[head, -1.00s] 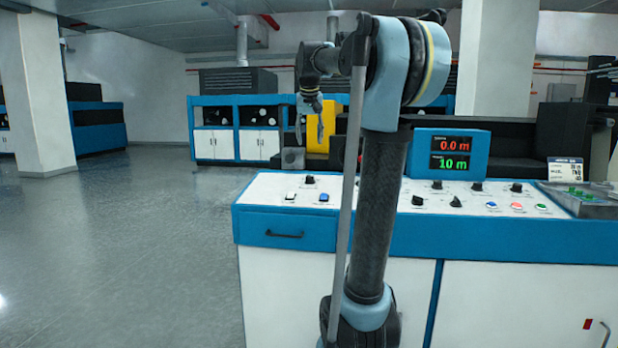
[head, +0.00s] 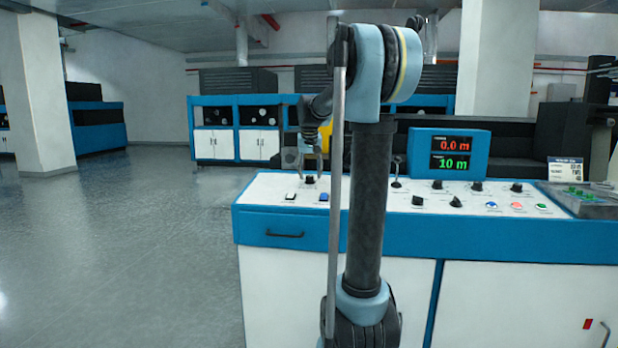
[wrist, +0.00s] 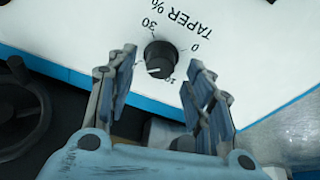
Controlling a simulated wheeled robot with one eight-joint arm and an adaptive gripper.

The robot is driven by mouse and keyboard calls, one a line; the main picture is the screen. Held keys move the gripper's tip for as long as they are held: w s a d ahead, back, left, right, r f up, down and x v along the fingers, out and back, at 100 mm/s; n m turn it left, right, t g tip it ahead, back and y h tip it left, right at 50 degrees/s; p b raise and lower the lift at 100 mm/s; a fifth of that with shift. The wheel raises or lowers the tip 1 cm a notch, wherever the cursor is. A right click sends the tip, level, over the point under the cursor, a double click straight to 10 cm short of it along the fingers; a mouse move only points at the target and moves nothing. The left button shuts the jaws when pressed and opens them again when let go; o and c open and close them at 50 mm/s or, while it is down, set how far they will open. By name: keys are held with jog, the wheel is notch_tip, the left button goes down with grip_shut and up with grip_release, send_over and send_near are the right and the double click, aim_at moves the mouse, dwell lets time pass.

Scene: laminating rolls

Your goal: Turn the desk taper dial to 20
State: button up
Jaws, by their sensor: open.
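The taper dial (wrist: 160,57) is a round black knob on the white panel top, under the upside-down print TAPER %. Its white mark points toward the lower left in the wrist view. My gripper (wrist: 163,62) is open, with a finger on either side of the dial and gaps to both. In the head view my gripper (head: 311,170) is just above the same dial (head: 310,180) at the panel's back left.
To the right are a display (head: 449,153) reading 0.0 m and 10 m, more black knobs (head: 477,186) and coloured buttons (head: 516,206). A dark handwheel (wrist: 25,115) lies left in the wrist view.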

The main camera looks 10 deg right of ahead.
jog(key=shift+x, duration=0.95)
jog(key=c, duration=1.1)
jog(key=shift+o, duration=0.2)
jog(key=shift+n, duration=0.4)
jog(key=o, duration=1.1)
jog(key=shift+c, duration=0.2)
